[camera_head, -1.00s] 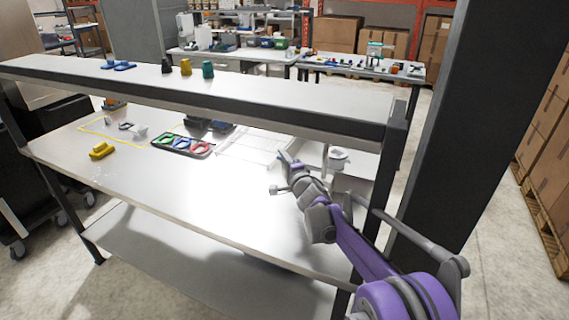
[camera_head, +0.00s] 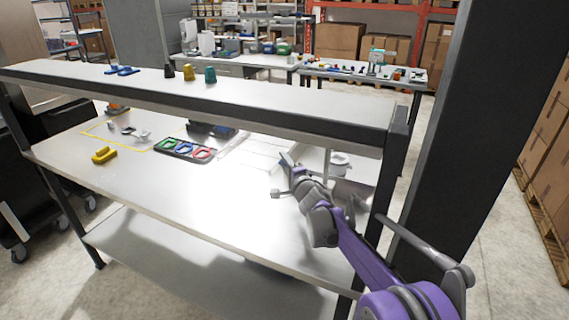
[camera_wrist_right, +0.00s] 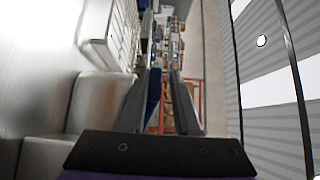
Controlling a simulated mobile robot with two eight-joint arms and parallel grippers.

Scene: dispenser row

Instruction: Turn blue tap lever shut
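My right gripper (camera_head: 287,162) is over the right part of the workbench, below the raised shelf. In the right wrist view its two fingers (camera_wrist_right: 164,85) stand apart with a gap between them. A narrow blue strip (camera_wrist_right: 153,92) shows in that gap, close beside the left finger. I cannot tell whether it is the blue tap lever or something behind, or whether it touches the finger. In the head view the tap and its lever cannot be made out near the gripper. My left gripper is out of view.
The raised shelf (camera_head: 290,106) runs over the workbench (camera_head: 200,210), with a dark post (camera_head: 455,130) at right. A tray (camera_head: 157,148) with blue, green and red pieces and a yellow block (camera_head: 104,155) lie left of my gripper. The bench middle is clear.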

